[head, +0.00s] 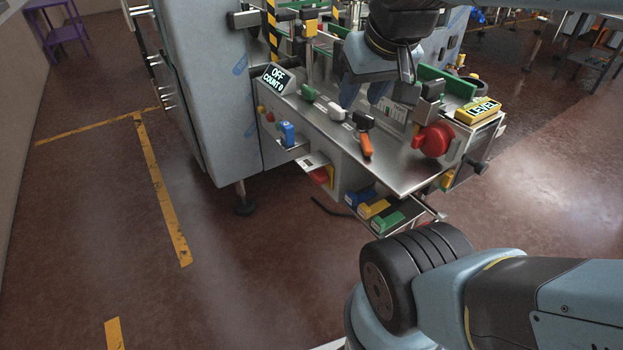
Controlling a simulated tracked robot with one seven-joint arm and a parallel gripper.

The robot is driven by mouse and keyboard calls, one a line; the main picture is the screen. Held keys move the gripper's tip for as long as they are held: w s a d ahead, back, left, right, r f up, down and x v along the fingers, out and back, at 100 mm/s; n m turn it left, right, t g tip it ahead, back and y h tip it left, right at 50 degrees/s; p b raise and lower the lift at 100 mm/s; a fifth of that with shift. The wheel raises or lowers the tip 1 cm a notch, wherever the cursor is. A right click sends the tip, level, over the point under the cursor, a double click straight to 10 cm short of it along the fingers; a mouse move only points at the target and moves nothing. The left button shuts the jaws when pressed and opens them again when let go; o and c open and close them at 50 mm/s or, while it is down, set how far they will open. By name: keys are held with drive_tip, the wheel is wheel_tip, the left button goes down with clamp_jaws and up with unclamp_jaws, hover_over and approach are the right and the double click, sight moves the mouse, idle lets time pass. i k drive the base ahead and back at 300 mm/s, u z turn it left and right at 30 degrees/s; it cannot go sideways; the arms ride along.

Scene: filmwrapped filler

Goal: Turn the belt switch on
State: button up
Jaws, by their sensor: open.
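A small display (277,79) on the machine's left corner reads OFF and COUNT 0. No control carries a readable belt label, so I cannot tell which is the belt switch. A red and yellow control (322,176) is on the machine's front below the top, partly behind a plate. A red round part (433,139) is at the right end of the steel top. Small red and yellow buttons (265,113) are on the left side. My gripper (378,88) is over the back of the steel top, apparently empty; its fingertips are hard to make out.
A blue item (287,134) is on the left ledge. A lower tray holds blue, yellow and green items (374,209).

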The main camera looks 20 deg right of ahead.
sight(321, 177)
drive_tip(key=z, duration=0.2)
drive_tip(key=k, duration=0.2)
drive_tip(key=z, duration=1.35)
drive_tip(key=k, duration=1.2)
drive_tip(key=u, duration=1.45)
drive_tip(key=i, duration=1)
drive_tip(key=z, duration=0.05)
